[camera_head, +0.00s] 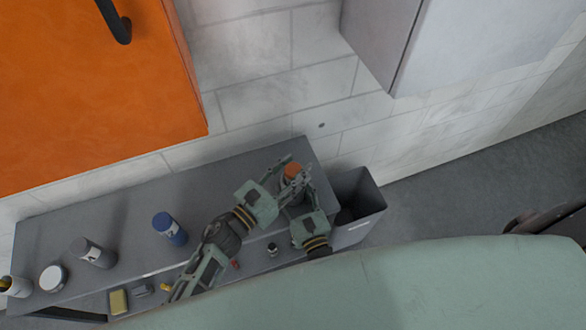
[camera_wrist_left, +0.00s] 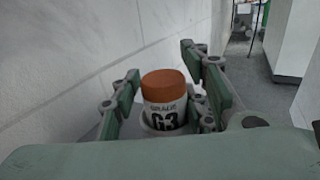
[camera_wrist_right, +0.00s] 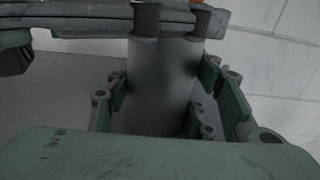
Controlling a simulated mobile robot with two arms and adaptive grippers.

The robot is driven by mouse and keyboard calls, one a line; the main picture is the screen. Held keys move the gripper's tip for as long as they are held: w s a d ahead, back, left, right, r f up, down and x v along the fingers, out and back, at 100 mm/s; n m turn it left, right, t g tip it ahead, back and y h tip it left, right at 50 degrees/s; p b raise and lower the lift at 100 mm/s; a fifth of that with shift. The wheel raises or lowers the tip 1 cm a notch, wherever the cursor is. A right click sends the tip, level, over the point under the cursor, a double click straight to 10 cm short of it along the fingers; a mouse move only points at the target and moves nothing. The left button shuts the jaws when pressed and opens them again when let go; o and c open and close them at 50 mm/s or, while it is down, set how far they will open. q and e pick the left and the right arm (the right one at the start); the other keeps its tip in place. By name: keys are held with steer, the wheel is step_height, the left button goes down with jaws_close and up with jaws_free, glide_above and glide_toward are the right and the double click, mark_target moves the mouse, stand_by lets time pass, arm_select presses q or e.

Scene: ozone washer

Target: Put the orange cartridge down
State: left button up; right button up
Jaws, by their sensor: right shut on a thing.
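The orange cartridge (camera_head: 292,170) has an orange cap and a pale body, and stands roughly upright near the right end of the grey shelf. The left wrist view shows its cap and "G3" label (camera_wrist_left: 163,105).
Small items lie on a lower level. An orange cabinet (camera_head: 90,90) hangs above.

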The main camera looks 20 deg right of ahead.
arm_select(q)
steer(key=shift+o, duration=0.8)
steer(key=shift+s+f, duration=0.3)
steer(key=shift+f, duration=0.45)
arm_select(e)
steer(key=shift+a, duration=0.2)
arm_select(q)
steer(key=shift+s, duration=0.1)
arm_select(e)
steer(key=shift+r, duration=0.1)
arm_select(q)
steer(key=shift+f, duration=0.1)
steer(key=shift+s+a+r, duration=0.15)
steer(key=shift+r, duration=0.45)
arm_select(e)
steer(key=shift+d, duration=0.1)
arm_select(q)
steer(key=v, duration=1.1)
steer(key=shift+a+r, duration=0.3)
steer(key=shift+r, duration=0.3)
arm_select(e)
steer(key=shift+f, duration=0.2)
steer(key=o, duration=1.3)
